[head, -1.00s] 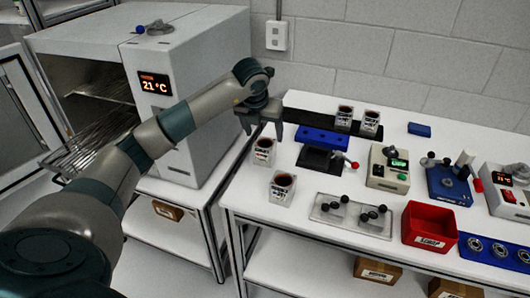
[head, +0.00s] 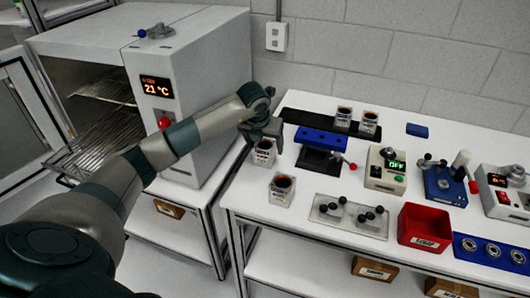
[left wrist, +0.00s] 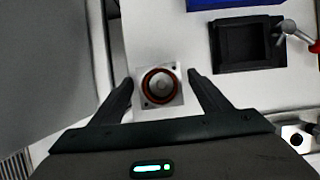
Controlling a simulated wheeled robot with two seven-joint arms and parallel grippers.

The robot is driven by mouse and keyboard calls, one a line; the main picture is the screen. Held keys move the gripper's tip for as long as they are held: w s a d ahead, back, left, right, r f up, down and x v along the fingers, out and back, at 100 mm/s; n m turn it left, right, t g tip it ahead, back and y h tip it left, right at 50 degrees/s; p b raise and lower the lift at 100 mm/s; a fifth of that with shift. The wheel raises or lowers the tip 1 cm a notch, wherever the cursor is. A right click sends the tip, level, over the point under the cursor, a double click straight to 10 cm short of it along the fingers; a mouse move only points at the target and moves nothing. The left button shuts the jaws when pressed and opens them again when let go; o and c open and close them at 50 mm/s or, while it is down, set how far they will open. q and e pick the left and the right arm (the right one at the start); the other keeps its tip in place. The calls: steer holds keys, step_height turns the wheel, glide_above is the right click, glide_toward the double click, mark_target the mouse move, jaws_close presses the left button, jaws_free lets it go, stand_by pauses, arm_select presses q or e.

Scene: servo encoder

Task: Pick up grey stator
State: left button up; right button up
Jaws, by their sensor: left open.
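Several grey stators with dark round tops and reddish-brown rings stand upright on the white bench. One stator (head: 264,153) is at the bench's left edge, and another stator (head: 281,189) stands in front of it. Two more (head: 344,116) stand at the back on a black strip. My left gripper (head: 262,141) is above the left-edge stator. In the left wrist view this stator (left wrist: 160,86) lies between the two spread fingers of my left gripper (left wrist: 160,85), with a gap on each side. The gripper is open and empty. My right gripper is not in view.
An oven (head: 205,70) with an open door stands left of the bench. A black fixture with a red-knobbed lever (head: 320,160) is right of the stator. A clear plate with black knobs (head: 348,215) and a red bin (head: 424,228) are at the front.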

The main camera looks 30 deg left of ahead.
arm_select(q)
steer(key=shift+f, duration=0.1)
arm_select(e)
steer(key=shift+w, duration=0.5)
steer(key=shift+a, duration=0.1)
arm_select(q)
steer(key=shift+c, duration=0.9)
steer(key=c, duration=1.4)
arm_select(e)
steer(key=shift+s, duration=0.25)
arm_select(q)
steer(key=shift+w+r, duration=0.1)
steer(key=shift+r, duration=0.1)
steer(key=shift+c, duration=0.2)
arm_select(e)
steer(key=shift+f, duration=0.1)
